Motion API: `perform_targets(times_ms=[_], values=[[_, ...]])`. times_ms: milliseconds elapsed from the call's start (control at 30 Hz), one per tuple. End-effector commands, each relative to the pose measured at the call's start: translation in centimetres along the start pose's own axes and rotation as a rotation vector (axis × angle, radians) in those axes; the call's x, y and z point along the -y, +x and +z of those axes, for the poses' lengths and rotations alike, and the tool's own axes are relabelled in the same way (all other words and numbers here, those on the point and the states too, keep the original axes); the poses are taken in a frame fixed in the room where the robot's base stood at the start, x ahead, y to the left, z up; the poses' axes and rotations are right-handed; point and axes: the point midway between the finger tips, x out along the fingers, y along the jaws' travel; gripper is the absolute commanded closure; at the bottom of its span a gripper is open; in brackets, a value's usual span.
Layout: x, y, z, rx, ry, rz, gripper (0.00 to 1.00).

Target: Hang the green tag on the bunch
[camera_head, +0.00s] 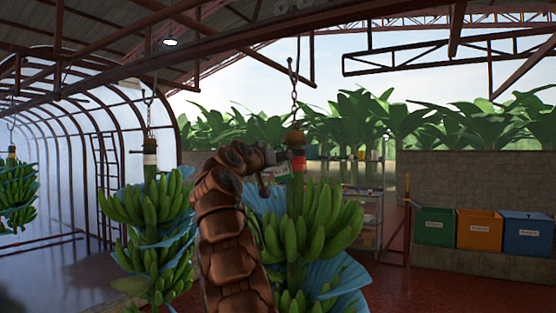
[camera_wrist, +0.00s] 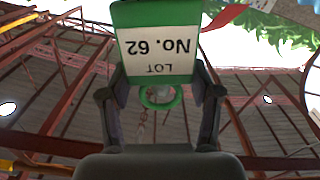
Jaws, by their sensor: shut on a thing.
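The green tag (camera_wrist: 155,15) has a white label reading "LOT No. 62", upside down in the wrist view, and a green ring (camera_wrist: 162,104) at its lower end there. My gripper (camera_wrist: 160,78) is shut on the tag between its two dark fingers. In the head view the tag (camera_head: 281,173) shows small beside the stem, and my gripper (camera_head: 268,162) is just left of that stem. The near banana bunch (camera_head: 316,214) hangs from a chain, its stem (camera_head: 296,193) upright with a red band (camera_head: 298,163) around it. My arm hides the bunch's left part. Whether the tag touches the stem, I cannot tell.
A second bunch (camera_head: 155,205) with blue sheeting hangs left of my arm, and a third (camera_head: 17,195) at the far left. A shelf rack (camera_head: 370,205) stands behind. Green (camera_head: 435,227), orange (camera_head: 479,231) and blue (camera_head: 527,235) bins stand at the right.

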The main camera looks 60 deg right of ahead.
Motion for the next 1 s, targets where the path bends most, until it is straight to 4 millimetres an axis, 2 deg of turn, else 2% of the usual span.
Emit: perform_targets(times_ms=[1000], values=[[0.01,0.96,-0.04,-0.001,0.000,0.000,0.57]])
